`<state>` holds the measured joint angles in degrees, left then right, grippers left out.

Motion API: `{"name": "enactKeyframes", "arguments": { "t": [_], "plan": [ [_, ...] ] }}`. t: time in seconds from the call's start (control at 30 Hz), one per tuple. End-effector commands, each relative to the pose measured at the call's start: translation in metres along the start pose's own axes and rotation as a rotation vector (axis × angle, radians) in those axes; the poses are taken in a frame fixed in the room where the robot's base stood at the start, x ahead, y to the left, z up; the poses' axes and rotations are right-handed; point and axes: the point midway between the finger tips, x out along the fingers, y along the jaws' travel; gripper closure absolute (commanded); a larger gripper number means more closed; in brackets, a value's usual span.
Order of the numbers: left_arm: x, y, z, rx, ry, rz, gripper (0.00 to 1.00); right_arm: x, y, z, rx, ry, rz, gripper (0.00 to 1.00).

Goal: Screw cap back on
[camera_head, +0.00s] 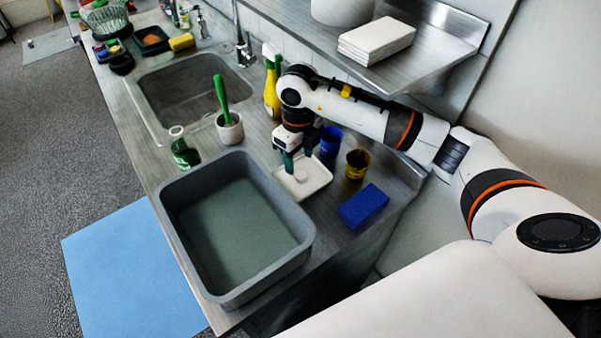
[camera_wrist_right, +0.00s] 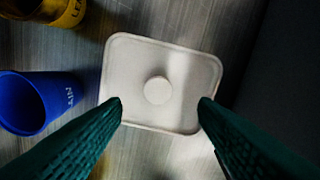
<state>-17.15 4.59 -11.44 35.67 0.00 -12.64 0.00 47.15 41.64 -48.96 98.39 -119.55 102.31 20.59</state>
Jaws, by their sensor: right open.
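A small round white cap (camera_wrist_right: 158,90) lies on a square white tray (camera_wrist_right: 185,65) in the right wrist view. In the head view the cap (camera_head: 300,176) and tray (camera_head: 316,178) are on the steel counter, right of the grey tub. My right gripper (camera_wrist_right: 160,104) is open and points down above the tray, its green fingers spread on both sides of the cap with nothing between them. It also shows in the head view (camera_head: 299,160). A green bottle (camera_head: 185,155) with a pale top stands left of the tub's far end. My left gripper is out of view.
A large grey tub (camera_head: 300,245) stands on the counter. A blue cup (camera_head: 330,140), a yellow cup (camera_head: 357,163) and a blue block (camera_head: 363,207) are close by the tray. A white pot with a green-handled brush (camera_head: 229,128) and yellow spray bottle (camera_head: 271,92) stand near the sink (camera_head: 150,95).

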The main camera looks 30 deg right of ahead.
Motion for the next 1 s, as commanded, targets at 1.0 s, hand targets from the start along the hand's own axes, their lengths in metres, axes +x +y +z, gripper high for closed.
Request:
{"name": "enactKeyframes", "arguments": {
  "t": [1.0],
  "plan": [
    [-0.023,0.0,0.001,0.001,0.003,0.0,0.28,0.052,0.003,0.004,0.0,0.0,0.001,0.49]
  ]
}}
